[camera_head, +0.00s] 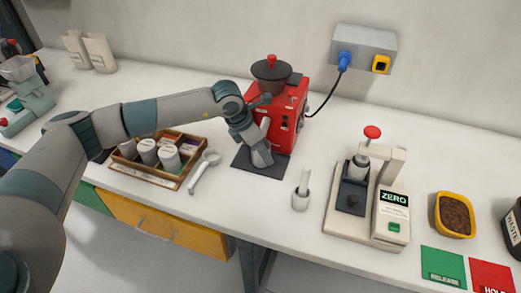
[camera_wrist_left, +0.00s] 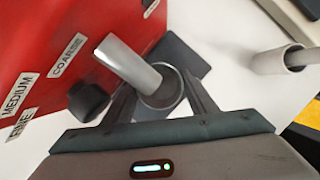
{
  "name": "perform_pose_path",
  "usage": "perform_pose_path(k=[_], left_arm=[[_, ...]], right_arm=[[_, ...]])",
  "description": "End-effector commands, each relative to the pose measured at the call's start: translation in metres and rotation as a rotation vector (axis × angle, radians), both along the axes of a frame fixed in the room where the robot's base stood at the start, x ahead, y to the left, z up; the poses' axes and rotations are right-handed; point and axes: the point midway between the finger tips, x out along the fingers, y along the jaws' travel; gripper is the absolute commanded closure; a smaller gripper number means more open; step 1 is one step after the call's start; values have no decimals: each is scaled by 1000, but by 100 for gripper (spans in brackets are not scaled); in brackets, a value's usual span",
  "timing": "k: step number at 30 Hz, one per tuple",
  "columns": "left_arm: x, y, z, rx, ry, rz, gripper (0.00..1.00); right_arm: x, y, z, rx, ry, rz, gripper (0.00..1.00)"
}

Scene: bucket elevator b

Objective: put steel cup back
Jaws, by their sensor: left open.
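The steel cup (camera_wrist_left: 166,93) is a small grey metal cup with a dark open mouth, beside the red grinder (camera_head: 283,112). In the wrist view a silver tube (camera_wrist_left: 122,58) slants from the grinder side to the cup's mouth. My left gripper (camera_head: 262,158) points down at the grinder's front, over its dark mat (camera_head: 243,163). In the wrist view its two fingers (camera_wrist_left: 158,82) are apart, one on each side of the cup. I cannot tell whether they touch it. In the head view my gripper mostly hides the cup. My right gripper is out of view.
A wooden tray (camera_head: 148,176) of lidded jars and a white spoon-like tool (camera_head: 203,171) lie left. A small holder with a handle (camera_head: 301,193) stands to the right, then the scale with a press (camera_head: 388,217) and a yellow tub (camera_head: 455,214). The counter's front middle is clear.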

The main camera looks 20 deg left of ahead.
Motion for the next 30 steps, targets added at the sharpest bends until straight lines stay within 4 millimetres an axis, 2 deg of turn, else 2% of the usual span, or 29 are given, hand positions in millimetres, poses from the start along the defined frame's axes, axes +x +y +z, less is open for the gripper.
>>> perform_pose_path(k=[5,13,18,21,30], left_arm=[[-5,6,18,-1,-4,1,48],[-18,18,62,0,-5,0,48],[-26,25,88,0,-4,0,48],[-29,28,98,-1,-3,1,48],[-33,31,110,-1,-1,0,48]], right_arm=[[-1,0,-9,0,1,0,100],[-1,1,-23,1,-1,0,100],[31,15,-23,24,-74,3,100],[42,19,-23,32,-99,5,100],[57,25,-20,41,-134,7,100]])
